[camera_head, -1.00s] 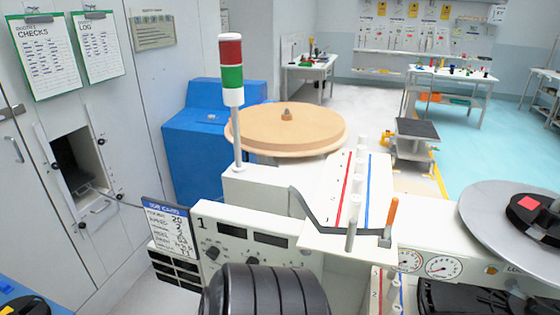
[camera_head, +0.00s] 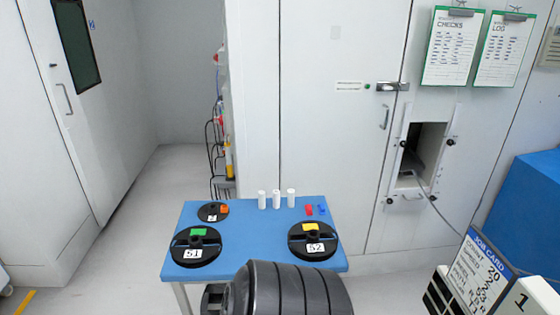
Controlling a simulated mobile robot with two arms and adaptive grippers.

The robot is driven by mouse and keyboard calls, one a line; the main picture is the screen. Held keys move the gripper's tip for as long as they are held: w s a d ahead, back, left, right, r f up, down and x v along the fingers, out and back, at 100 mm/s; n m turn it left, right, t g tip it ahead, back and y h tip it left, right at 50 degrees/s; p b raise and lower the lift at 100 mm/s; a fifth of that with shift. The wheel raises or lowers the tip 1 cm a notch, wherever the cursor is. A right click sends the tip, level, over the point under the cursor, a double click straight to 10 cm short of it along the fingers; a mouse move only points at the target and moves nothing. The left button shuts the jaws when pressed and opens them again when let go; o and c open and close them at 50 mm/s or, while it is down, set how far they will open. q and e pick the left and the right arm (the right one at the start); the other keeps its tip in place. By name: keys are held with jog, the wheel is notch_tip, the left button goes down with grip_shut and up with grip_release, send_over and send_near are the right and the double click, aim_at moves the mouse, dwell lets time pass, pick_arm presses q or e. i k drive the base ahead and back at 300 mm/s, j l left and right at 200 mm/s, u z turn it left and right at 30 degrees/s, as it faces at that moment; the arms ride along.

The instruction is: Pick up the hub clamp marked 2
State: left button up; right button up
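A small black round clamp (camera_head: 206,210) with an orange part and a small white label lies at the back left of the blue-topped table. Its label is too small to read surely, but may be a 2. Two larger black discs lie nearer: one marked 51 with a green part (camera_head: 196,246), and one marked 52 with a yellow part (camera_head: 313,241). Neither of my grippers is in view.
The blue table (camera_head: 256,222) also holds several white cylinders (camera_head: 276,199) and small red and blue pieces (camera_head: 315,210). White cabinets stand behind. A job card (camera_head: 478,272) and a blue machine (camera_head: 530,205) are at the right. Open floor lies left.

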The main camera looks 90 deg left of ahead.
aim_at(215, 212)
jog(key=u, duration=3.25)
